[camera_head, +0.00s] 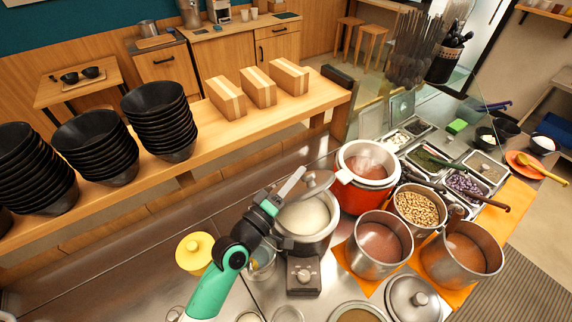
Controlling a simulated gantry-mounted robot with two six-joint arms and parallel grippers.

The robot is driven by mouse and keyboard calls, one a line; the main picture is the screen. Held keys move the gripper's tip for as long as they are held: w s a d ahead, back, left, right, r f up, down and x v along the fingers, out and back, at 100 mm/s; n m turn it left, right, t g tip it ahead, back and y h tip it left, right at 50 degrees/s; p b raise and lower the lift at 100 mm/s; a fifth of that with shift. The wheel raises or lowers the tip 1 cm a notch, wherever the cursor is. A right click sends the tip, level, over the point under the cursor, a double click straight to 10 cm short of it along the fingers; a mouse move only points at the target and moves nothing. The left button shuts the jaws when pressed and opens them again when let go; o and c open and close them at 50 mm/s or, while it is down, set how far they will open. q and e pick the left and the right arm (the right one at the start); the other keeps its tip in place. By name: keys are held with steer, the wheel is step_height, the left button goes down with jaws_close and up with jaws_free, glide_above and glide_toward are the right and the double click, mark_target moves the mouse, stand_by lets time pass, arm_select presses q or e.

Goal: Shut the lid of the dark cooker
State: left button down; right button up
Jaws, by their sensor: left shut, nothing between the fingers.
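The dark cooker (305,275) stands on the steel counter at the centre, with a control knob on its front. Its pot is open and holds a pale, whitish content (302,215). The cooker's lid (320,181) appears raised at the back of the pot, partly hidden by my gripper. My left gripper (299,173) is shut and empty. It is at the upper left of the pot, close to the lid; I cannot tell if it touches it. My right gripper is not in view.
A red cooker (352,195) stands open just right of the lid. Steel pots (378,247) and a pot of beans (417,206) are further right. A yellow-lidded container (194,251) is left of my arm. Stacked black bowls (160,118) line the wooden shelf behind.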

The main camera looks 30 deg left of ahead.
arm_select(q)
steer(key=shift+s+d+f, duration=0.25)
steer(key=shift+d+f, duration=0.2)
steer(key=shift+d, duration=0.1)
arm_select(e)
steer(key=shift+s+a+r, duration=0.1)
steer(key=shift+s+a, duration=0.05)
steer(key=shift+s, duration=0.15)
